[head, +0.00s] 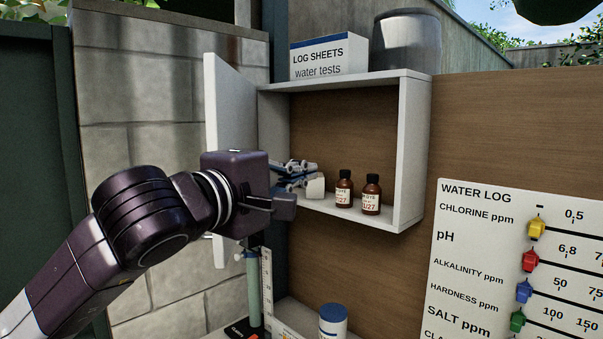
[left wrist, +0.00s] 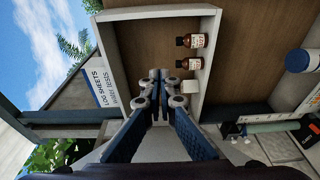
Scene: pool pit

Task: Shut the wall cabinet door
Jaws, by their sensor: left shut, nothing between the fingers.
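The white wall cabinet (head: 412,150) hangs on the wooden wall, its front uncovered. Its white door (head: 229,95) stands swung open at the cabinet's left side; my left arm hides much of its lower part. My left gripper (head: 306,172) is in front of the cabinet opening, to the right of the door, fingers pointing toward the inside. In the left wrist view the gripper (left wrist: 160,76) is shut with nothing between its fingertips, and the cabinet's side (left wrist: 150,13) shows beyond. I cannot tell whether the gripper touches anything. My right gripper is not in view.
Two brown bottles (head: 343,188) and a small white item (head: 315,186) stand on the cabinet floor, close to my gripper. A log sheets box (head: 328,60) and a grey pot (head: 405,42) sit on top. A water log board (head: 480,260) is at right. Below is a blue-lidded tub (head: 333,320).

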